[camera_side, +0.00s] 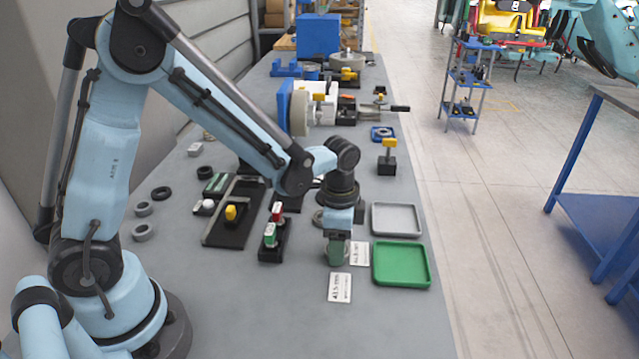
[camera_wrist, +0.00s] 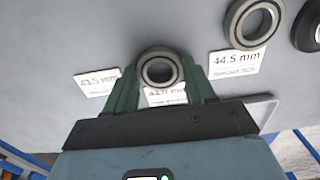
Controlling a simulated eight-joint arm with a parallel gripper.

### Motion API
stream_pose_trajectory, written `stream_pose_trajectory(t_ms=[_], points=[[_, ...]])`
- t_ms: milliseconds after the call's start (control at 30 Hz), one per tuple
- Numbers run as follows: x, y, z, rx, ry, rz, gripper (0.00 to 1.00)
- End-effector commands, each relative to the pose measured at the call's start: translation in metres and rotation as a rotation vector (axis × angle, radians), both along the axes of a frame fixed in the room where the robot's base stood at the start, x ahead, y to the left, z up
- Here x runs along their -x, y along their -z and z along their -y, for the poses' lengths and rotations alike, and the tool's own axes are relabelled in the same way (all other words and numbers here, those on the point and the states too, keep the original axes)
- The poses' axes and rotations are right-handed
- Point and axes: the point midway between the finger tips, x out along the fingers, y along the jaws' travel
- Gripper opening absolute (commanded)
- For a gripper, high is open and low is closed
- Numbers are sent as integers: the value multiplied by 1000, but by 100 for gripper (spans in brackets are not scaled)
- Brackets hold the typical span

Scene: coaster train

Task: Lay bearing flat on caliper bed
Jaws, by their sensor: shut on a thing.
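My gripper (camera_side: 338,258) points down over the bench at the label cards, left of the green tray. In the wrist view its two green fingers (camera_wrist: 160,78) are shut on a steel ring-shaped bearing (camera_wrist: 160,68), one finger on each side. The bearing's open face is toward the wrist camera; its height above the bench is hard to tell. In the side view the fingers hide it. A long black fixture (camera_side: 222,236) with a yellow knob lies left of my gripper; it may be the caliper bed, but I cannot be sure.
A card (camera_wrist: 165,95) lies under the bearing, between the left card (camera_wrist: 97,82) and the 44.5 mm card (camera_wrist: 237,62). Another bearing (camera_wrist: 250,22) touches that card. A green tray (camera_side: 400,283) and grey tray (camera_side: 396,219) lie right. A red-and-green button box (camera_side: 272,250) stands left.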

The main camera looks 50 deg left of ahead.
Motion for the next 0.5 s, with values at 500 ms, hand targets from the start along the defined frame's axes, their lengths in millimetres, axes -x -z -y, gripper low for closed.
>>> stream_pose_trajectory(t_ms=[500], points=[[0,-27,0,0,0,0,24]])
